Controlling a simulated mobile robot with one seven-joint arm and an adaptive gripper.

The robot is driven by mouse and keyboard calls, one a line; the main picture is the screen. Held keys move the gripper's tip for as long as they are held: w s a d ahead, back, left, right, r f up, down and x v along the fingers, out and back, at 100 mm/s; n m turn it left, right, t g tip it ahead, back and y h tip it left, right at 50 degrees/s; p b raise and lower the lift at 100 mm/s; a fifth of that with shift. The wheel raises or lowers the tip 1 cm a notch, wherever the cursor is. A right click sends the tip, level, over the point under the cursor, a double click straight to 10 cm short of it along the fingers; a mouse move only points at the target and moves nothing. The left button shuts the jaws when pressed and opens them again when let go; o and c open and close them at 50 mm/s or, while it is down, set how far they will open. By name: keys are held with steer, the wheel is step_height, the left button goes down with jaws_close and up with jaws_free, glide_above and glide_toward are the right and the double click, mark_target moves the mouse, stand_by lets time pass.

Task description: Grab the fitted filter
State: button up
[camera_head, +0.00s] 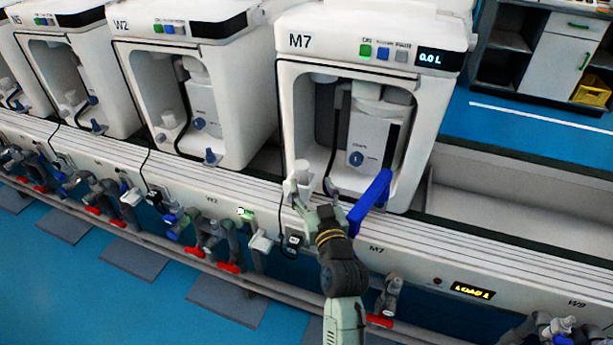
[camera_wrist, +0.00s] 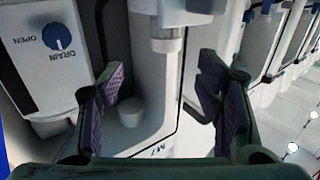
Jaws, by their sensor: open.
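In the head view, a white capped cylinder (camera_head: 300,172), which looks like the fitted filter, stands upright at the front left of the machine M7's open bay (camera_head: 325,183). My gripper (camera_head: 316,207) is just below and in front of it, open and empty. In the wrist view the scene is upside down. A white cylinder (camera_wrist: 167,38), likely the same filter, shows beyond my open fingertips (camera_wrist: 160,72), roughly between them and apart from both. A small white cup-like part (camera_wrist: 130,113) sits deeper in the bay. Which part is the filter is not fully certain.
A blue flap (camera_head: 370,203) juts out at the right of the bay, close to my gripper. The blue drain knob (camera_head: 356,158) also shows in the wrist view (camera_wrist: 56,37). The ledge with the M7 label (camera_head: 376,250) runs below. Similar machines (camera_head: 190,80) stand to the left.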

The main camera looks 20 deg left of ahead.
mark_target(303, 170)
steer(key=p+x, duration=0.1)
steer(key=x, duration=0.4)
steer(key=shift+a+r, duration=0.15)
steer(key=shift+a, duration=0.05)
steer(key=p+x, duration=0.1)
steer(key=x, duration=0.3)
steer(key=shift+a, duration=0.25)
steer(key=c, duration=1.3)
